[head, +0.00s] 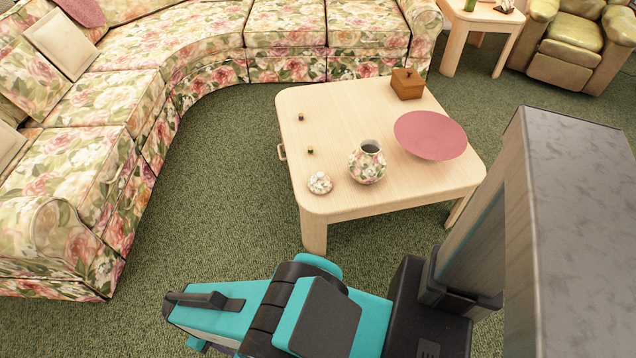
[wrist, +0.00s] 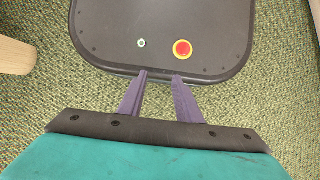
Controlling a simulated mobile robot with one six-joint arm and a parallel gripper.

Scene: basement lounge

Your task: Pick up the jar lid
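The jar lid (head: 320,183) is a small, round, white floral piece with a knob. It lies near the front left corner of the light wooden coffee table (head: 340,201) in the head view. The matching floral jar (head: 367,163) stands upright and uncovered just to its right. My arm is folded low in front of the table, well apart from the lid, and the gripper is hidden in the head view. In the wrist view my gripper (wrist: 159,76) shows two purple fingers with a gap between them and nothing held. The lid is not in the wrist view.
A wide pink bowl (head: 431,135) and a wooden box (head: 407,83) stand on the table's right and back. Two tiny items (head: 301,117) lie at its left. A floral sofa (head: 150,80) curves behind and left. Green carpet (head: 200,210) lies clear left of the table.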

